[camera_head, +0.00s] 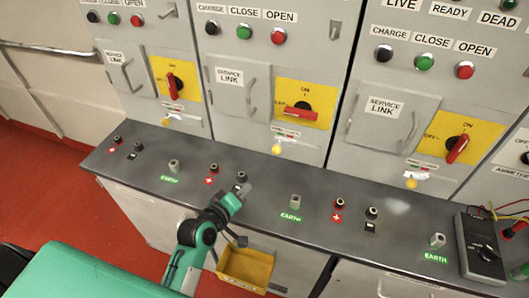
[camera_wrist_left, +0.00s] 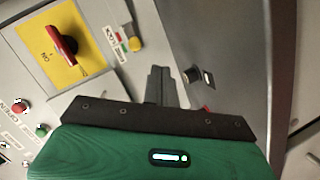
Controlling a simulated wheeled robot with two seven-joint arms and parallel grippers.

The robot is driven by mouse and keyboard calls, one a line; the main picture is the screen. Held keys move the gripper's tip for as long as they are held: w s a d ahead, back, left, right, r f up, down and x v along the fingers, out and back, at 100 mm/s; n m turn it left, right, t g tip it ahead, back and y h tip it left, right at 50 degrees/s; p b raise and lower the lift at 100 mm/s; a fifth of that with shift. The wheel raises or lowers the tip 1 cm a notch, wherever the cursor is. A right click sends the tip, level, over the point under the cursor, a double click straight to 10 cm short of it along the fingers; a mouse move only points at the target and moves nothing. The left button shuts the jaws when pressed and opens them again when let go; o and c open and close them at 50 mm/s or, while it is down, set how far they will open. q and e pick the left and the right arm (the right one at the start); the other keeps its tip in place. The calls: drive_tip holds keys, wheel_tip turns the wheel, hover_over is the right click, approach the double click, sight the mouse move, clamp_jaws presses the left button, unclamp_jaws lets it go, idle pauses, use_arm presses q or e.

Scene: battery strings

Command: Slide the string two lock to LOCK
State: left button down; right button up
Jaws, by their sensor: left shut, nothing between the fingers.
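Three grey panels each carry a small yellow lock knob under a green and red strip. The middle panel's lock knob (camera_head: 277,149) sits below its yellow switch plate (camera_head: 319,92), and I take it for the string two lock. A lock knob (camera_wrist_left: 135,44) shows in the wrist view beside its strip (camera_wrist_left: 117,42). My left gripper (camera_head: 238,193) is shut and empty over the bench, in front of and below the middle lock, apart from it. Its fingers (camera_wrist_left: 160,78) show in the wrist view. My right gripper is not in view.
The dark bench top (camera_head: 265,199) carries several terminals, with one (camera_head: 241,177) close to my left gripper. A yellow bin (camera_head: 245,268) lies below the bench edge. A meter (camera_head: 480,248) stands at the right. Red rotary handles (camera_head: 299,111) protrude from the panels.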

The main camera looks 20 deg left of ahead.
sight(278, 147)
use_arm(q)
drive_tip(key=w+n+t, duration=0.1)
drive_tip(key=w+a+r+n+t+y, duration=0.1)
drive_tip(key=n, duration=0.1)
drive_tip(key=w+a+r+n, duration=0.1)
drive_tip(key=shift+w+a+n+t+y, duration=0.15)
drive_tip(key=shift+w+n+t+y, duration=0.15)
drive_tip(key=shift+w+t+y, duration=0.1)
drive_tip(key=shift+w+a+r+n+y, duration=0.25)
drive_tip(key=shift+w+a+n+y, duration=0.1)
drive_tip(key=shift+n, duration=0.15)
drive_tip(key=w+d+p, duration=0.1)
drive_tip(key=w, duration=0.2)
drive_tip(key=w+d+p, duration=0.1)
drive_tip(key=w, duration=0.3)
drive_tip(key=w+d+f+p, duration=0.1)
drive_tip(key=w+p, duration=0.1)
drive_tip(key=w, duration=0.1)
drive_tip(key=shift+w+d, duration=0.15)
drive_tip(key=shift+d, duration=0.2)
drive_tip(key=shift+d+f, duration=0.15)
drive_tip(key=shift+d, duration=0.4)
